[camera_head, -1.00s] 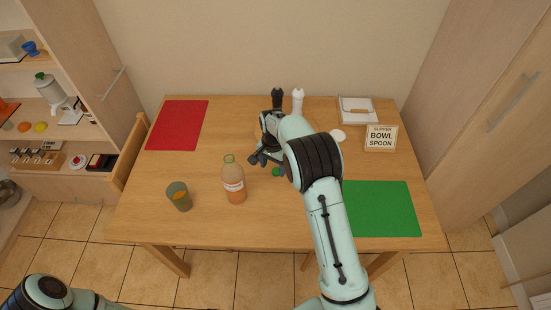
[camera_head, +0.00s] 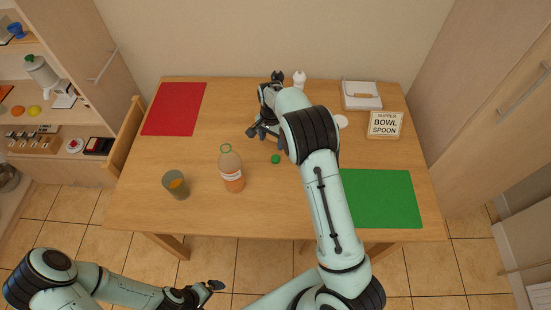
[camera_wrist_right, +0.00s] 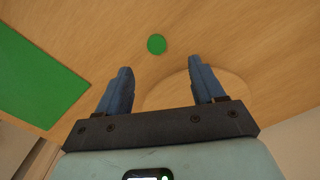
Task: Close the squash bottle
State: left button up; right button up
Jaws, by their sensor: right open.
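The squash bottle (camera_head: 231,172) stands upright on the table, orange with a pale label. Its neck top shows a green ring and no cap on it. A small round green cap (camera_head: 275,159) lies on the table to the right of the bottle. The cap also shows in the right wrist view (camera_wrist_right: 157,44), ahead of the fingertips. My right gripper (camera_head: 263,133) is open and empty, just behind the cap; it also shows in the right wrist view (camera_wrist_right: 160,65). My left gripper (camera_head: 213,288) is in front of the table, low in the picture; its jaw gap is unclear.
A glass with orange contents (camera_head: 176,185) stands left of the bottle. A red mat (camera_head: 174,108) lies at the back left and a green mat (camera_head: 382,198) at the right. A round wooden board (camera_wrist_right: 165,94) lies under my right gripper. A sign (camera_head: 384,124) stands at the right.

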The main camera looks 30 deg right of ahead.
send_over(275, 158)
jog(key=a, duration=0.1)
notch_tip(275, 158, down, 6)
jog(key=shift+d+f, duration=0.25)
jog(key=shift+f, duration=1.05)
jog(key=shift+d+f, duration=0.2)
jog(key=shift+f, duration=1.1)
jog(key=shift+s, duration=0.1)
jog(key=c, duration=1.1)
